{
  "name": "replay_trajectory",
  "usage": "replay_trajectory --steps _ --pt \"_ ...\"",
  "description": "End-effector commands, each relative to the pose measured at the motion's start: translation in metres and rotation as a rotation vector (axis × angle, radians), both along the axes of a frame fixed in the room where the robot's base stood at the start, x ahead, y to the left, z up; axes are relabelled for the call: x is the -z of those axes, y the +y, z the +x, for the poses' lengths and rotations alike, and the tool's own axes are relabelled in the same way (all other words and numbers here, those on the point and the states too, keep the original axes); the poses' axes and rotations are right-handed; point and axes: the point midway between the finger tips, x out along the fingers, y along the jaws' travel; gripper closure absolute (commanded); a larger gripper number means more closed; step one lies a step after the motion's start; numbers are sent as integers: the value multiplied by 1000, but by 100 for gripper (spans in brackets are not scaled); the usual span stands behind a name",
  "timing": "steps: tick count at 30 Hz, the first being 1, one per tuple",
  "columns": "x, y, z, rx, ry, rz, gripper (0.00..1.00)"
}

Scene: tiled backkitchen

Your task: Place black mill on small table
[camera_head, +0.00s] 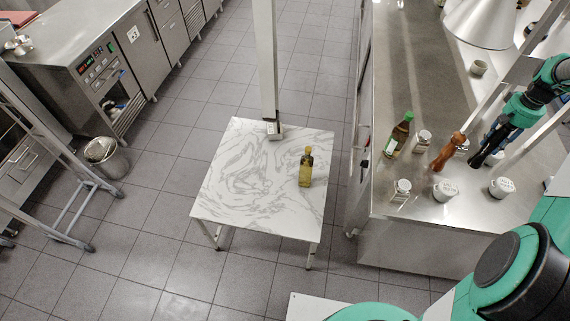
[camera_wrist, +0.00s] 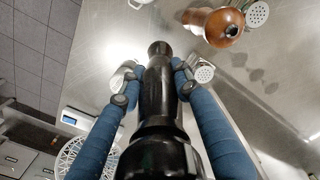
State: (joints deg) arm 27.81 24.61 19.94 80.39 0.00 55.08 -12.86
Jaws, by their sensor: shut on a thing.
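The black mill (camera_wrist: 158,90) fills the middle of the wrist view, long and glossy, between the two blue fingers of my gripper (camera_wrist: 152,82). The fingers are shut on it. In the head view my gripper (camera_head: 494,145) is over the right part of the steel counter, with the dark mill at its end; I cannot tell whether the mill touches the counter. The small table (camera_head: 245,190) has a white marbled top and stands left of the counter, apart from my gripper.
An oil bottle (camera_head: 306,170) stands on the table's right part. A post (camera_head: 267,70) rises at its back edge. On the counter (camera_head: 405,85), near my gripper, are a brown wooden mill (camera_head: 447,153), a green bottle (camera_head: 399,136) and several shakers. The table's left and front are clear.

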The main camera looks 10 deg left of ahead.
Motion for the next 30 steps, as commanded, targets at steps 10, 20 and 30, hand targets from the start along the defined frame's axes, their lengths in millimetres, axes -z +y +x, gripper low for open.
replay_trajectory --steps 10,20,30 --pt "-67 -1 1 0 -5 -2 100" --pt "-107 29 2 -55 -2 0 100" --pt "-119 124 -1 -249 -3 -1 100"
